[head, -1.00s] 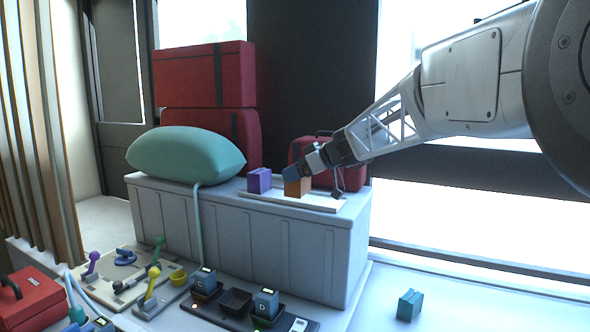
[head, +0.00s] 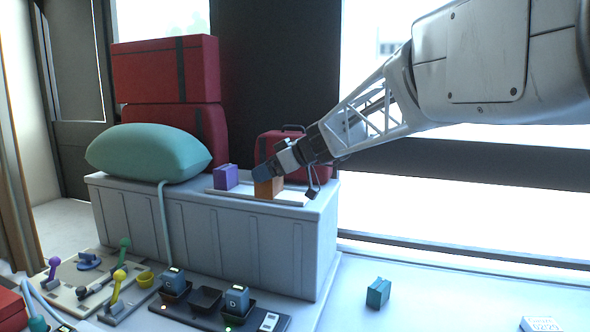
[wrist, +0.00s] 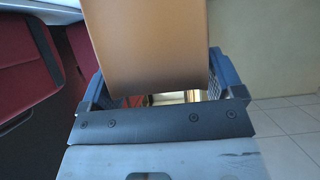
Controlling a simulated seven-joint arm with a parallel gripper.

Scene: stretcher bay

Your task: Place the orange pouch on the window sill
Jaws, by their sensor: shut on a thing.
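The orange pouch (head: 269,188) is at the white tray on top of the grey chest, just right of a purple block. My gripper (head: 264,173) is shut on it from above, with the blue fingers around its upper part. I cannot tell whether the pouch touches the tray or is slightly above it. In the wrist view the pouch (wrist: 150,45) fills the space between the blue fingers. A broad pale ledge (head: 430,300) below the bright window at the right looks like the window sill.
The purple block (head: 226,177) stands close beside the pouch on the tray (head: 293,199). A red case (head: 284,146) is behind, and a green pillow (head: 150,153) lies left. A teal block (head: 378,292) and a white box (head: 541,324) sit on the ledge, with clear room between.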

